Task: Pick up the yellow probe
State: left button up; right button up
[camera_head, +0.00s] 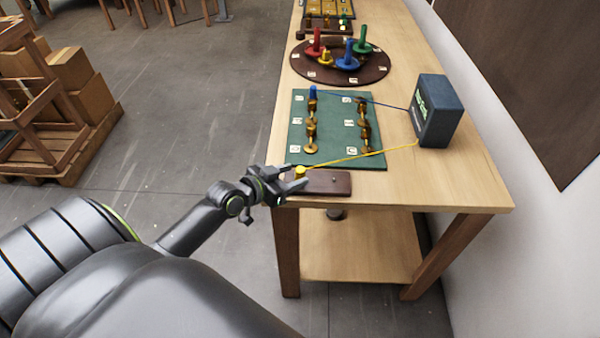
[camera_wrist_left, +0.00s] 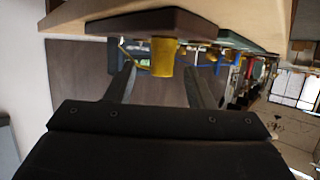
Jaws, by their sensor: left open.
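The yellow probe (camera_head: 300,170) stands on a dark brown block (camera_head: 335,184) at the table's near left corner. A yellow wire runs from it to the dark box (camera_head: 436,110). My left gripper (camera_head: 293,177) is open, beside the probe at the block's left end. In the left wrist view, which is upside down, the yellow probe (camera_wrist_left: 163,57) lies in line with the gap between the open fingers (camera_wrist_left: 160,84). Its base meets the brown block (camera_wrist_left: 150,24). I cannot tell whether the fingertips reach around it. My right gripper is not in view.
A green board (camera_head: 375,137) with several brass posts lies behind the block. A blue probe (camera_head: 313,92) on it has a blue wire to the box. A round brown tray (camera_head: 374,75) with coloured pegs lies farther back. Bare tabletop (camera_head: 450,183) is at the near right.

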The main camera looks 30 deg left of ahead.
aim_at(297, 173)
pick_arm(q)
jog(key=x, duration=0.4)
jog(key=shift+a, duration=0.1)
grip_shut()
jog(key=shift+r, duration=0.1)
